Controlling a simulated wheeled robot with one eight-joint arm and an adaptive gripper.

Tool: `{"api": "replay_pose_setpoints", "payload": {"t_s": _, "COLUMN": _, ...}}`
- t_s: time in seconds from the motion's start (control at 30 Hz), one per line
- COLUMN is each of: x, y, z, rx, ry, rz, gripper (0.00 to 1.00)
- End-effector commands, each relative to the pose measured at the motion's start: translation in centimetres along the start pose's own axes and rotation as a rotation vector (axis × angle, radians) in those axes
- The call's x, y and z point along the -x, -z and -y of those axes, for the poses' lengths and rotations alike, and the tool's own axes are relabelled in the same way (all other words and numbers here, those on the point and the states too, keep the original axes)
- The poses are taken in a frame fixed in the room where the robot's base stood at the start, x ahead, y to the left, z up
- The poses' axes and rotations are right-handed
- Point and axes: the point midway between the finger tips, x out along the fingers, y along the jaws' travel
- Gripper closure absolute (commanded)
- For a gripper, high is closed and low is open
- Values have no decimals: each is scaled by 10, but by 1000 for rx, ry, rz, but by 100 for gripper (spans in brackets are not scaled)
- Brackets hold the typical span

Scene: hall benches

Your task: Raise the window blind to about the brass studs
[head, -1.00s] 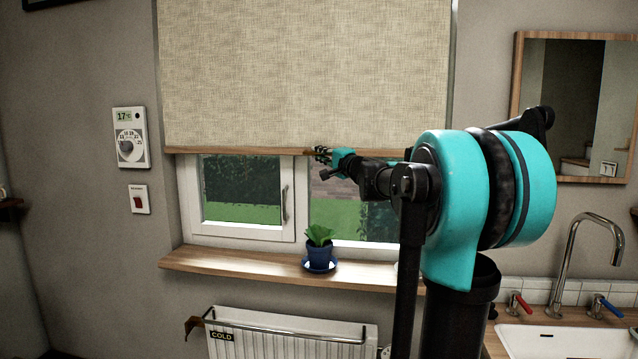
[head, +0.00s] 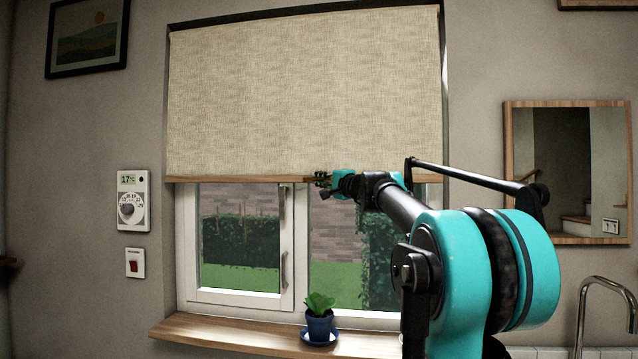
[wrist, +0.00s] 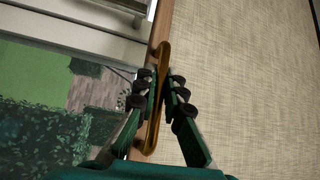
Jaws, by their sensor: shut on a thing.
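The beige woven blind (head: 300,95) hangs over the upper part of the window, with a wooden bar (head: 240,178) along its lower edge. My gripper (head: 322,180) is at the middle of this bar. In the wrist view, my gripper (wrist: 162,80) is shut on a long brass-coloured pull (wrist: 151,138) on the wooden bar (wrist: 156,32), with one finger on each side. The blind's cloth (wrist: 225,60) fills the right of that view. I cannot make out any brass studs on the window frame or wall.
Below the bar, the white window (head: 288,250) shows a hedge and brick outside. A potted plant (head: 320,318) stands on the wooden sill (head: 230,335). A thermostat (head: 132,200) and red switch (head: 135,263) are left; a mirror (head: 568,172) and tap (head: 600,290) are right.

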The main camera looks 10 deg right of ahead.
Motion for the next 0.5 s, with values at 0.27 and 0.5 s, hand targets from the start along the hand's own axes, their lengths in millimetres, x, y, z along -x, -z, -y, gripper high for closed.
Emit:
{"api": "replay_pose_setpoints", "payload": {"t_s": 0.27, "x": 0, "y": 0, "z": 0, "rx": 0, "ry": 0, "rz": -1, "gripper": 69}}
{"api": "replay_pose_setpoints", "payload": {"t_s": 0.5, "x": 0, "y": 0, "z": -1, "rx": 0, "ry": 0, "rz": -1, "gripper": 69}}
